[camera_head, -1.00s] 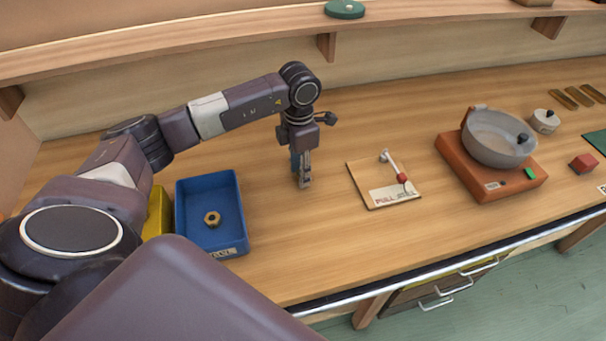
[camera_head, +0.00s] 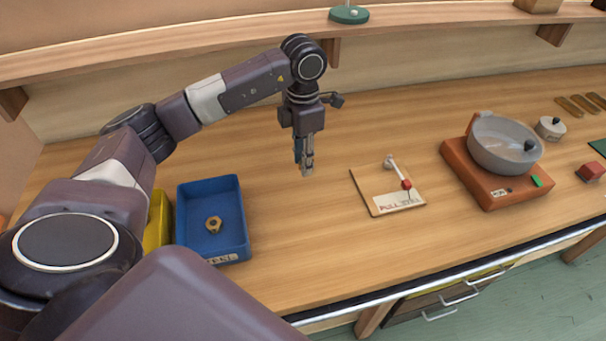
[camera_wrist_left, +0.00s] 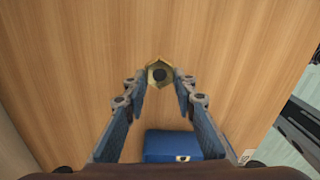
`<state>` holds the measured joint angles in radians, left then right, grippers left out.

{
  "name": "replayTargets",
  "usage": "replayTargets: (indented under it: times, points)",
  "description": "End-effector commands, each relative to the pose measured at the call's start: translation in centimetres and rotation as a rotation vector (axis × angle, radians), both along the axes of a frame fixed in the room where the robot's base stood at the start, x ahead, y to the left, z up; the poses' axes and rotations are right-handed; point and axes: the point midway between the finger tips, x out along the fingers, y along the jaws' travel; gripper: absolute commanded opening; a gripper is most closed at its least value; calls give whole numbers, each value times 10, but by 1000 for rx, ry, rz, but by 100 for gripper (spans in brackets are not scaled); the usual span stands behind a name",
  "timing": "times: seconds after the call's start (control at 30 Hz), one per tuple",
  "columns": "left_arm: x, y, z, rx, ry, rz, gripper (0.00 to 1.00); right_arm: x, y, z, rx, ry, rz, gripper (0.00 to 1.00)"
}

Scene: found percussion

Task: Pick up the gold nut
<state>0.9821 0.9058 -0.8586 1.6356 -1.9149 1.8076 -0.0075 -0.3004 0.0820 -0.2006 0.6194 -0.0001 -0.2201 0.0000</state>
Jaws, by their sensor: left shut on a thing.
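My left gripper (camera_head: 307,172) points down over the bare table, to the right of the blue tray. In the left wrist view its two blue fingers (camera_wrist_left: 161,84) close on a gold nut (camera_wrist_left: 160,75) with a dark hole, held at the fingertips. This nut is too small to make out in the head view. Another gold nut (camera_head: 213,224) lies flat in the blue tray (camera_head: 241,243). My right gripper is in neither view.
A yellow container (camera_head: 155,225) stands left of the tray. Right of the gripper lie a board with a red-tipped lever (camera_head: 375,195) and an orange base (camera_head: 480,186) bearing a grey bowl (camera_head: 497,148). Table between tray and board is clear. A shelf (camera_head: 230,45) runs behind.

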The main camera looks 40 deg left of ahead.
Motion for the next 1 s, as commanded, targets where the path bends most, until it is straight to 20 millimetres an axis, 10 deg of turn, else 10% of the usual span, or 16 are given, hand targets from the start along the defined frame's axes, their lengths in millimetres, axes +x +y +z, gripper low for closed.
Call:
replayTargets:
  times: [0.4, 1.0]
  points:
    - [1, 1, 115, 2, -5, 3, 0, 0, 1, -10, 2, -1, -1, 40]
    - [-4, -7, 133, 6, 1, -114, 0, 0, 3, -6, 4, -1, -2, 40]
